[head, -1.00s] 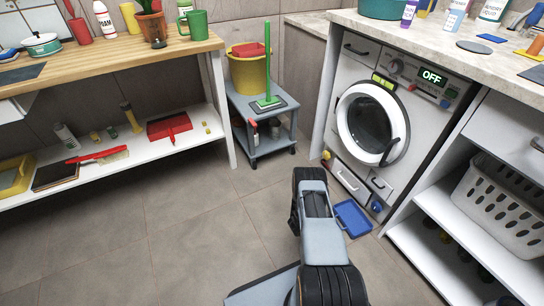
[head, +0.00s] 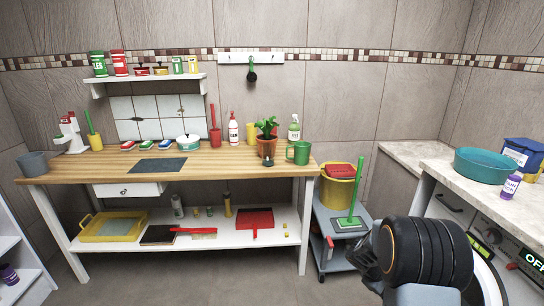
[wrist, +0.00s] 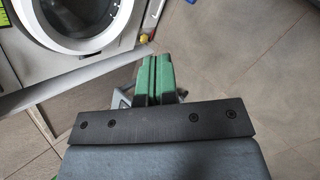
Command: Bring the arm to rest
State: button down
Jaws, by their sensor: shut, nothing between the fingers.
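My gripper (wrist: 154,78) shows in the wrist view with its two green-padded fingers together and nothing between them. It hangs over the grey tiled floor, in front of the washing machine (wrist: 72,22).
A wooden workbench (head: 110,165) with a lower shelf stands along the back wall. A grey trolley (head: 330,262) with a yellow bucket (head: 336,192) stands beside it. A stone counter (head: 440,170) is at the right. Floor (head: 200,275) before the bench is clear.

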jog(key=s+a+r+m+t+y+p, duration=0.1)
jog(key=s+a+r+p, duration=0.4)
jog(key=r, duration=0.6)
jog(key=s+a+r+m+t+y+p, duration=0.2)
jog(key=a+r, duration=0.6)
jog(key=r, duration=0.4)
jog(key=s+a+r+m+t+y+p, duration=0.1)
jog(key=s+a+r+m+y+p, duration=0.2)
jog(key=s+a+r+y+p, duration=0.2)
notch_tip(320, 180, up, 6)
jog(key=s+a+p, duration=0.1)
jog(key=s+p, duration=0.2)
jog(key=shift+a+r+m, duration=0.25)
jog(key=shift+a+m, duration=0.1)
jog(key=shift+m, duration=0.05)
